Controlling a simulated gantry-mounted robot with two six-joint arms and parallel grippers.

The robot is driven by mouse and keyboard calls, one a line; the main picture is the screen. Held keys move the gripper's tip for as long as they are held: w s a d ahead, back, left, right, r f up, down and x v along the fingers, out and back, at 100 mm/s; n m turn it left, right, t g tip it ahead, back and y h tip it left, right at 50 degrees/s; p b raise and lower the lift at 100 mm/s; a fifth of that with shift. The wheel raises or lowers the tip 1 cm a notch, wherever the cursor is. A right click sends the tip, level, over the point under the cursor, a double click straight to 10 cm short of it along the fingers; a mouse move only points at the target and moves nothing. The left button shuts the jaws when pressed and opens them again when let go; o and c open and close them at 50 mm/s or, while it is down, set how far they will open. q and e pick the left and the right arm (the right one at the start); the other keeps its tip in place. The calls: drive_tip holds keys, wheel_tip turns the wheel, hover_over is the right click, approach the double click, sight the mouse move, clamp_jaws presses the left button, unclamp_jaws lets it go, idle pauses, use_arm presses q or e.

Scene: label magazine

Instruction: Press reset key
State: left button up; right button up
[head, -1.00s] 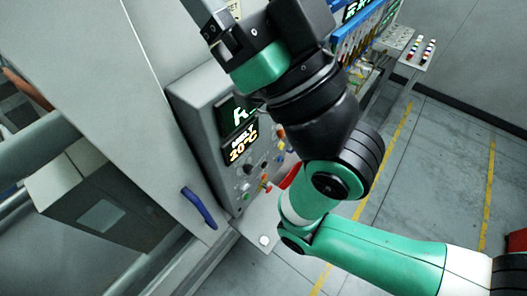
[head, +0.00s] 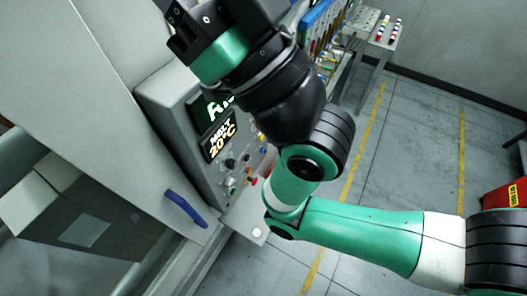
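The control panel (head: 205,165) stands left of centre, with a green-lettered screen (head: 213,108) partly hidden by my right arm. Below it a display (head: 221,138) reads "MELT 20°C". Several small knobs and buttons in black, green, red and yellow sit under the display, including a red one (head: 252,181). A pale round button (head: 257,232) is on the ledge below. I cannot read which one is the reset key. My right gripper (head: 186,22) is at the top, above the panel, partly cut off; its fingertips are not clearly seen. My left gripper is not in view.
A grey cabinet door with a blue handle (head: 186,208) is left of the panel. A rack with blue parts (head: 318,22) and a small table with coloured pieces (head: 384,30) are behind. A red box (head: 505,197) is at the right edge. The floor between is clear.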

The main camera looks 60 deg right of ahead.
clamp_jaws()
idle(1.4)
